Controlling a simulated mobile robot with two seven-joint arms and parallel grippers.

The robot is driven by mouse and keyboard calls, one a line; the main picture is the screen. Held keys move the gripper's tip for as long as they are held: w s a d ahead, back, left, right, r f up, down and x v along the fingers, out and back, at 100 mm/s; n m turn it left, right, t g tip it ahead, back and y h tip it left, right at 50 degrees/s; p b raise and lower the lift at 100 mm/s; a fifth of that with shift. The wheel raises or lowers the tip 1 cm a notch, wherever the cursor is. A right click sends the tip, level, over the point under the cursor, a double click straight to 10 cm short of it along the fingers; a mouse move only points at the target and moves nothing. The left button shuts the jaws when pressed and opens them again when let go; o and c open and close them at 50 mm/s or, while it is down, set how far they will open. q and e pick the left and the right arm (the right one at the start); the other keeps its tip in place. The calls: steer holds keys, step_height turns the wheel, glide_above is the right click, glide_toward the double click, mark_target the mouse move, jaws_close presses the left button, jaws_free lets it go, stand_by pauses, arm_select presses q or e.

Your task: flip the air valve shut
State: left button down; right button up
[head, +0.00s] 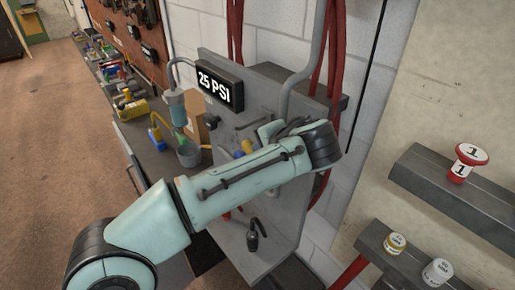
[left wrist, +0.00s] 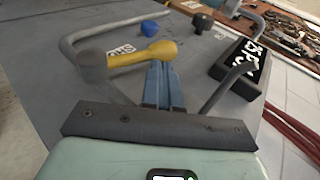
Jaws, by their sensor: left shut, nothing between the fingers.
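The air valve has a yellow lever (left wrist: 142,54) on a grey round body (left wrist: 93,66) fixed to the grey panel. In the left wrist view the lever lies roughly sideways, its thick end to the right. My left gripper (left wrist: 163,70) has its blue fingers shut and empty, with the tips right by the lever's thick end. I cannot tell whether they touch it. In the head view a bit of yellow (head: 247,147) shows behind my left forearm, which hides most of the valve. My right gripper is not in view.
A black display (head: 219,86) reads 25 PSI; it also shows in the left wrist view (left wrist: 240,68). A blue knob (left wrist: 149,27) and a black knob (left wrist: 202,22) sit beyond the lever. Grey pipes and red hoses (head: 336,60) run nearby. A black-handled fitting (head: 253,238) is low on the panel.

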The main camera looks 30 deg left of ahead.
arm_select(q)
steer(key=shift+x, duration=1.2)
steer(key=shift+w+a+f+b, duration=0.15)
steer(key=shift+a+f, duration=0.25)
steer(key=shift+f, duration=0.1)
steer(key=shift+w+a+f+b, duration=0.1)
steer(key=shift+a+f+b, duration=0.05)
steer(key=shift+a+f, duration=0.25)
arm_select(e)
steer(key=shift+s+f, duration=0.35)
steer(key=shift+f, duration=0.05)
